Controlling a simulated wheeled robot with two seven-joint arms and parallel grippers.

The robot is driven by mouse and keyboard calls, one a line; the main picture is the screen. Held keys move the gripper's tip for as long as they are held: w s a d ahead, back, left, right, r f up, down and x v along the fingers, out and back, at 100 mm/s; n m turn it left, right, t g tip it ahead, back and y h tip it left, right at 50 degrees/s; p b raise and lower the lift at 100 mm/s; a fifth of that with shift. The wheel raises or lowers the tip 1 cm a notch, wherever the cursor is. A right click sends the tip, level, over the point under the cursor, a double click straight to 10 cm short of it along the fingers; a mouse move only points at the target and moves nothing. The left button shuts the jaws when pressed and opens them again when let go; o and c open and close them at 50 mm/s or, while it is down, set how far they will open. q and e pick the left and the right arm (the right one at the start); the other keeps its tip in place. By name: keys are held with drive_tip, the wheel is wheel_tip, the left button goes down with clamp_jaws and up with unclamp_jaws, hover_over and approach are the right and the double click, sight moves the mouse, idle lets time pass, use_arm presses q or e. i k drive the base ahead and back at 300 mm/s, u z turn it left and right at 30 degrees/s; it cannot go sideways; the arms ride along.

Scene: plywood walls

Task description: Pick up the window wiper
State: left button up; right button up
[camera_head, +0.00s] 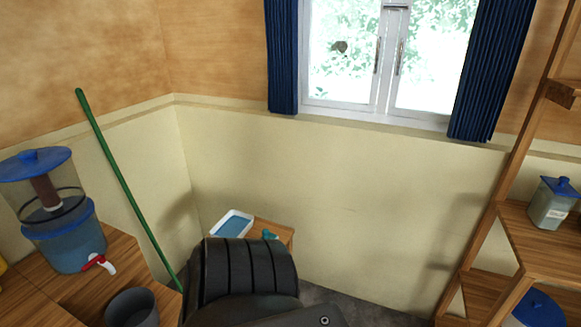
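A small teal object (269,234) lies on a low wooden table (285,233) against the far wall. It may be the window wiper, but it is too small and partly hidden to tell. A white tray (233,223) with blue inside is beside it on the same table. A dark ribbed shape in front hides the near part of the table. Neither of my grippers is in view.
A green pole (125,185) leans against the left wall. A blue-lidded dispenser (64,225) and a dark grey pot (132,308) are on wooden surfaces at left. Wooden shelves (530,245) with a blue-lidded jar (551,205) stand at right. A window (385,55) shows a dark spot.

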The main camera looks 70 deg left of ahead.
sight(266, 234)
drive_tip(key=u, duration=0.2)
drive_tip(key=i, duration=0.85)
drive_tip(key=u, duration=1.35)
drive_tip(key=i, duration=0.7)
drive_tip(key=u, duration=0.7)
